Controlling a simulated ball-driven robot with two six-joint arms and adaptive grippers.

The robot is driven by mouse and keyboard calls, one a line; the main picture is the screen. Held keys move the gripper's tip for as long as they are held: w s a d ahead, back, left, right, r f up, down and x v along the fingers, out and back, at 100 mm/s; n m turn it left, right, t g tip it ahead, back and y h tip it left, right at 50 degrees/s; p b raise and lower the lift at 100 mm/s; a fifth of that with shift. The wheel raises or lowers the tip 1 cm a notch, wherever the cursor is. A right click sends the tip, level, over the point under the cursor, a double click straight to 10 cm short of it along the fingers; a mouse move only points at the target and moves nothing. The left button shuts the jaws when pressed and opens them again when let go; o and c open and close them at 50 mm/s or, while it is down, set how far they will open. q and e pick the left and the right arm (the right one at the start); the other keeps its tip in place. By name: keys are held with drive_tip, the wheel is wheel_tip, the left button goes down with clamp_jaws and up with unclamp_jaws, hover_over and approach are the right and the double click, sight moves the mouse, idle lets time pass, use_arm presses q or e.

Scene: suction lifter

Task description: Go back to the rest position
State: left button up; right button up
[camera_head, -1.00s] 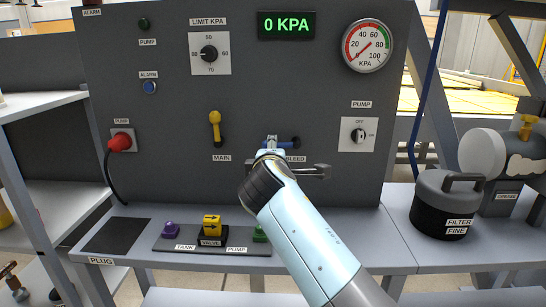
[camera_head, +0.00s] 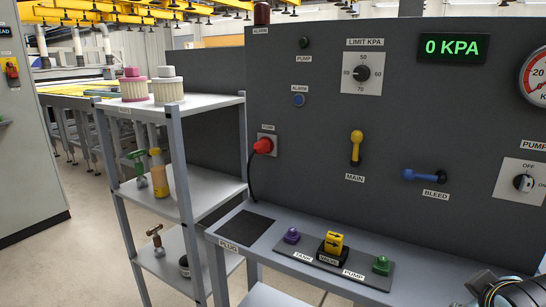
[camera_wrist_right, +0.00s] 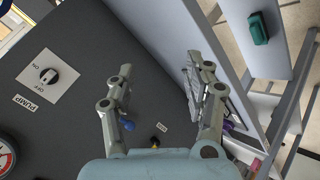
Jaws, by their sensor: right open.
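My right gripper (camera_wrist_right: 160,68) is open in the right wrist view, with its two fingers spread and nothing between them. The dark panel lies beyond it, tilted in that view. In the head view only a piece of my right arm shows at the bottom right corner. The blue BLEED handle (camera_head: 425,176) lies level on the panel (camera_head: 400,110) and also shows beside the left finger in the wrist view (camera_wrist_right: 127,124). The yellow MAIN handle (camera_head: 356,146) stands upright. My left gripper is not in view.
The bench (camera_head: 235,245) below the panel carries a purple TANK fitting (camera_head: 291,235), a yellow valve block (camera_head: 333,243) and a green PUMP fitting (camera_head: 381,265). A red plug (camera_head: 263,146) sits in the panel. The display reads 0 KPA.

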drive_tip(key=s+a+f+m+g+y, duration=0.1)
drive_tip(key=s+a+m+g+y, duration=0.15)
drive_tip(key=s, duration=0.65)
drive_tip(key=s+a+f+m+g+y, duration=0.15)
drive_tip(key=s+a, duration=0.25)
drive_tip(key=s, duration=0.5)
wheel_tip(320, 180, down, 28)
drive_tip(key=s+d+g+b, duration=0.2)
drive_tip(key=d+b, duration=0.1)
drive_tip(key=s+f+b, duration=0.2)
drive_tip(key=s+f, duration=1.6)
drive_tip(key=shift+d+f+g+y+b, duration=0.25)
drive_tip(key=shift+d+g+y+b, duration=0.05)
drive_tip(key=shift+d+g+y, duration=0.1)
